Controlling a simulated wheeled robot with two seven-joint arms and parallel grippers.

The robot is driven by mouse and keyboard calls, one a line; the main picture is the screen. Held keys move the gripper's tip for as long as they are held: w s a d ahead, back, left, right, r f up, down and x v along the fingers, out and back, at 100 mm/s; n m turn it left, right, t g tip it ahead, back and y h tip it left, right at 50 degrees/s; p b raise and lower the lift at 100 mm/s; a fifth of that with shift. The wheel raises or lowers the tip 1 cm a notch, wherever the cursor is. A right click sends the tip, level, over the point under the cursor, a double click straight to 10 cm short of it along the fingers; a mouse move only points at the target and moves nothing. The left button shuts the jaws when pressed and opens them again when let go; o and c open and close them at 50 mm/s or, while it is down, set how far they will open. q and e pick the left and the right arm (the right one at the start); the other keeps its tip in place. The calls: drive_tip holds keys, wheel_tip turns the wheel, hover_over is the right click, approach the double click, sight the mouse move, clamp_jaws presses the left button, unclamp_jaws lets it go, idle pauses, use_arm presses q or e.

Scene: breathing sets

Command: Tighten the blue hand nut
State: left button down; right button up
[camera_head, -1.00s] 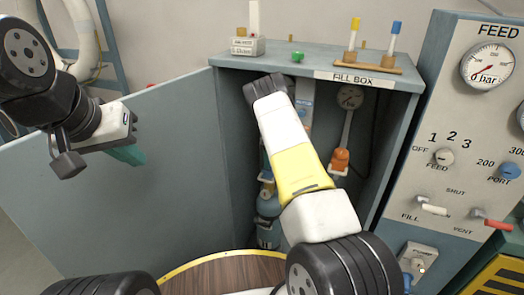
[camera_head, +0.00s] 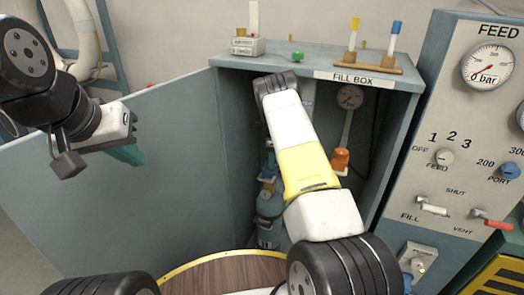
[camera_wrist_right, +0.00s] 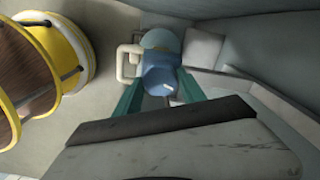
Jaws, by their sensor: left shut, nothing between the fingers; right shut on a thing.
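The blue hand nut (camera_wrist_right: 160,73) shows in the right wrist view between my teal fingers, below a rounded grey-green part with a pale looped handle beside it. My right gripper (camera_wrist_right: 158,90) is shut on it. In the head view my right arm reaches into the open fill box (camera_head: 335,76) and hides its own fingers and the nut. My left gripper (camera_head: 128,155) is shut and empty, in front of the grey door panel at the left.
The grey door panel (camera_head: 120,190) stands open at the left. An orange-ended hose (camera_head: 341,160) and a gauge (camera_head: 349,97) are inside the box, right of my arm. A blue bottle (camera_head: 268,205) stands low inside. The control panel (camera_head: 450,125) is at the right.

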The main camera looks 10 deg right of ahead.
idle(0.3)
drive_tip(key=o, duration=1.4)
drive_tip(key=shift+c, duration=0.2)
